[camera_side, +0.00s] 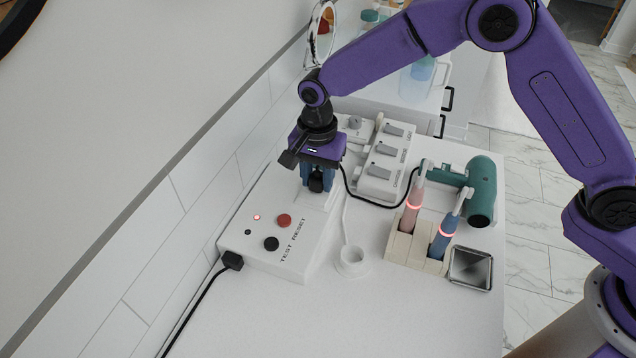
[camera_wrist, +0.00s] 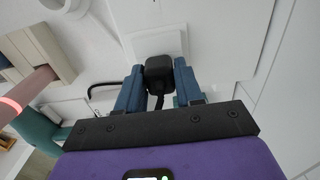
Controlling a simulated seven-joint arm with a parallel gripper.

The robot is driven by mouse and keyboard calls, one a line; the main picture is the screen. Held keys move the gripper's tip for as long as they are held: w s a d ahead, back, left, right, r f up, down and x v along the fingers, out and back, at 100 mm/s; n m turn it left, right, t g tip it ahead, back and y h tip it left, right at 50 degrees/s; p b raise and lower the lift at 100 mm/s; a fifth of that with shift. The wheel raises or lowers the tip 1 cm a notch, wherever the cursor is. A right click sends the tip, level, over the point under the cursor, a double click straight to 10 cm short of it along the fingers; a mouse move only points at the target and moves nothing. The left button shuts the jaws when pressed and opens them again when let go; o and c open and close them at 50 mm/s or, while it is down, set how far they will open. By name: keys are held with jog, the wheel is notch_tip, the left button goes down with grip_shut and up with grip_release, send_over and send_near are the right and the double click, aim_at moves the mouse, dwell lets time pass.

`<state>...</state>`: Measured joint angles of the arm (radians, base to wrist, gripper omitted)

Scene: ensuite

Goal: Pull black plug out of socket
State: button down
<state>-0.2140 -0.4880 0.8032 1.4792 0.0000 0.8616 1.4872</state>
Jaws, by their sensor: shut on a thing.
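The black plug (camera_side: 316,183) is between the blue fingers of my gripper (camera_side: 317,178), above the white box with the TEST and RESET buttons. In the wrist view the plug (camera_wrist: 159,70) sits between the two fingertips of my gripper (camera_wrist: 158,75), which is shut on it. Its black cord (camera_side: 372,201) runs off to the right in the side view. The socket plate (camera_wrist: 158,40) is a pale square just beyond the plug in the wrist view. The plug hides the socket holes, and I cannot tell whether its pins are in them.
The white box (camera_side: 262,241) has red and black buttons and another black plug (camera_side: 232,260) at its front left. A switch panel (camera_side: 384,160), a toothbrush holder (camera_side: 412,249), a green hair dryer (camera_side: 482,190) and a metal cup (camera_side: 470,268) stand to the right. The front counter is clear.

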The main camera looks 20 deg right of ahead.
aim_at(317, 175)
jog(key=shift+r, duration=1.8)
jog(key=shift+r, duration=2.9)
